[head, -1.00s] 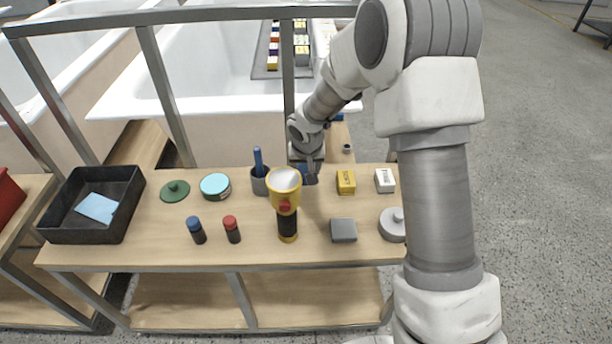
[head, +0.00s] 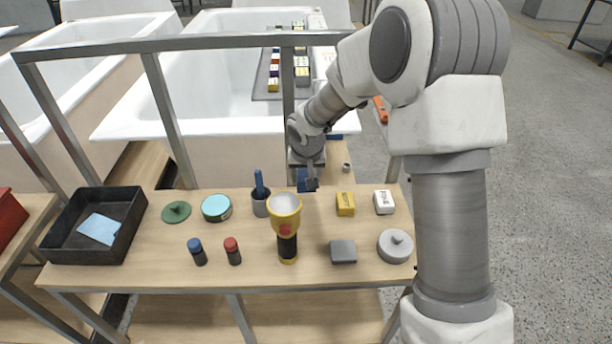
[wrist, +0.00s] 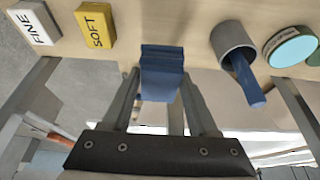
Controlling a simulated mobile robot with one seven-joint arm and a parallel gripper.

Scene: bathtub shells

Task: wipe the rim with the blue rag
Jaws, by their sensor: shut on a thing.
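My gripper (wrist: 161,85) is shut on a folded dark blue rag (wrist: 161,73), seen between the two fingers in the wrist view. In the head view the rag (head: 304,180) shows small beneath my wrist, at the bench's back edge; the fingers are partly hidden there. It seems held just above or behind the bench top; the exact height is unclear. The white bathtub's near rim (head: 215,130) runs behind the bench, beyond a grey metal rail. The rag appears apart from the rim.
The bench (head: 185,245) holds a yellow flashlight (head: 287,240), a grey cup (head: 261,203) with a blue-handled tool, a yellow SOFT block (head: 345,204), a white FINE block (head: 383,202) and a black tray (head: 65,245) with a light blue cloth. The metal rail (head: 200,42) crosses before the tubs.

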